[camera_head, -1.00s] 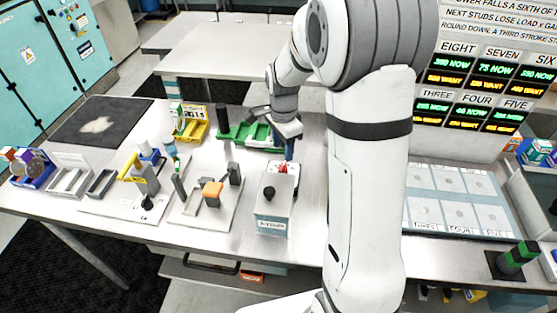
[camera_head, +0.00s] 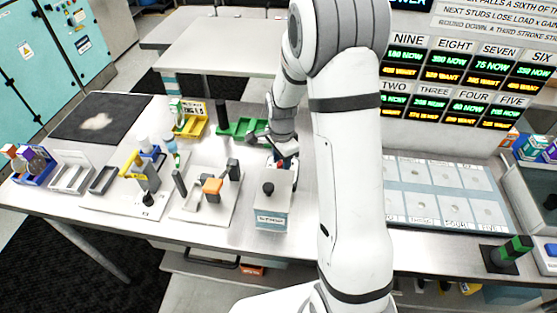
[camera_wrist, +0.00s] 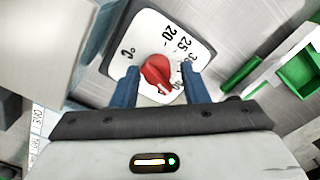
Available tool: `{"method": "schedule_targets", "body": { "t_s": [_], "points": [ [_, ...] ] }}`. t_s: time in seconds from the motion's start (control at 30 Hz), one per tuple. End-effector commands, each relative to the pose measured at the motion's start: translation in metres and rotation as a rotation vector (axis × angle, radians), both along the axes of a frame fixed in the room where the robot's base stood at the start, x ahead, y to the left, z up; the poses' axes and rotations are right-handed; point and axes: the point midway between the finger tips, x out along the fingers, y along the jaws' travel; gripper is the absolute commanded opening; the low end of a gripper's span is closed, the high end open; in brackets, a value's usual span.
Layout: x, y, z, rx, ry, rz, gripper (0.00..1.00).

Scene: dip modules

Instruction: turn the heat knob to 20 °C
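The red heat knob (camera_wrist: 157,72) sits on a white dial plate (camera_wrist: 150,40) printed with °C, 20, 25 and further numbers. Its narrow end points to the lower right in the wrist view, away from the 20 at the top. My gripper (camera_wrist: 158,82) is open, with one blue finger on each side of the knob. Gaps show between fingers and knob, so it is not gripped. In the head view, my gripper (camera_head: 283,160) is down at the dial behind the grey-blue box (camera_head: 271,212), and it mostly hides the knob.
A green tray (camera_head: 236,128) stands just behind and left of my gripper. A panel of pale blue pads (camera_head: 438,190) is on the right, beyond my arm.

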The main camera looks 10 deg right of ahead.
Motion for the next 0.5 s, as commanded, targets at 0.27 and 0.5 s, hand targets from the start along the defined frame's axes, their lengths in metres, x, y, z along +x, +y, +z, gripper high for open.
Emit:
{"method": "schedule_targets", "body": {
  "t_s": [0.27, 0.5],
  "points": [
    [0.000, 0.000, 0.000, 0.000, -0.001, 0.000, 0.18],
    [0.002, 0.008, 0.001, 0.000, -0.005, 0.003, 0.04]
  ]
}}
